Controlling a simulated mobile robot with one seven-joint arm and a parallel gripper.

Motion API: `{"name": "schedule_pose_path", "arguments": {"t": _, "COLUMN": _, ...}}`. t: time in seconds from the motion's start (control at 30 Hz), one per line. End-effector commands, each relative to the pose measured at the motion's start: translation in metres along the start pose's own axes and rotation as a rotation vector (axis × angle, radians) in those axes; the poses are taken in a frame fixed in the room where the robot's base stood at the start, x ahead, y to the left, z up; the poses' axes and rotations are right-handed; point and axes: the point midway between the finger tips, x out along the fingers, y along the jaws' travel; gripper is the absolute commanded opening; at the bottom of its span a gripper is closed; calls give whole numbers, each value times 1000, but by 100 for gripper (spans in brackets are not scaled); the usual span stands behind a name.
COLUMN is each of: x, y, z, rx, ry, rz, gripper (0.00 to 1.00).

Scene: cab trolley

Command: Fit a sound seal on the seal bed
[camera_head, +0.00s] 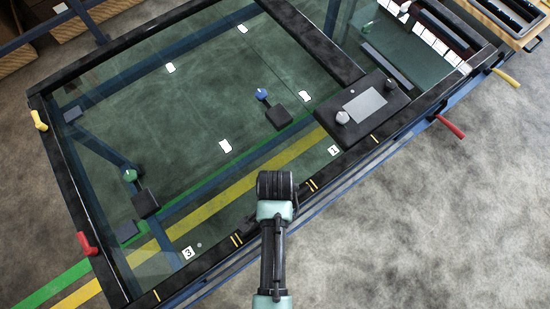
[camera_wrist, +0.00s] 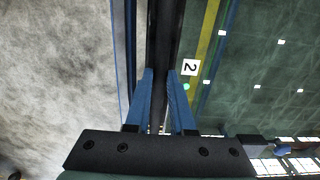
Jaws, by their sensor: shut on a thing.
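My gripper (camera_wrist: 159,75) has its two blue fingers in the wrist view, close on either side of a dark thing over the black rail (camera_wrist: 165,30). I cannot tell the held thing apart from the rail behind it. In the head view my dark wrist (camera_head: 278,186) is over the trolley's near black rail (camera_head: 222,250) and hides my fingertips. No seal can be clearly made out in either view. I cannot tell which part is the seal bed. A label 2 (camera_wrist: 190,67) shows just right of my fingers.
Blue (camera_head: 262,93) and green (camera_head: 130,174) knobs show on the glass. Red (camera_head: 450,127) and yellow (camera_head: 507,79) handles stick out at the right. The floor (camera_head: 420,230) is clear.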

Motion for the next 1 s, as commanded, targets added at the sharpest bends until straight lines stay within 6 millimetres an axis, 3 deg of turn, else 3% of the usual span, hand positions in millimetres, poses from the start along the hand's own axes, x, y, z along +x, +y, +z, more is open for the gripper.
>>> {"name": "schedule_pose_path", "arguments": {"t": 0.13, "x": 0, "y": 0, "z": 0, "rx": 0, "ry": 1, "rz": 0, "gripper": 0}}
{"name": "schedule_pose_path", "arguments": {"t": 0.17, "x": 0, "y": 0, "z": 0, "rx": 0, "ry": 1, "rz": 0, "gripper": 27}}
{"name": "schedule_pose_path", "arguments": {"t": 0.33, "x": 0, "y": 0, "z": 0, "rx": 0, "ry": 0, "rz": 0, "gripper": 57}}
{"name": "schedule_pose_path", "arguments": {"t": 0.73, "x": -6, "y": 0, "z": 0, "rx": 0, "ry": 1, "rz": -1, "gripper": 57}}
{"name": "schedule_pose_path", "arguments": {"t": 1.0, "x": -55, "y": -1, "z": -1, "rx": 0, "ry": 4, "rz": -5, "gripper": 57}}
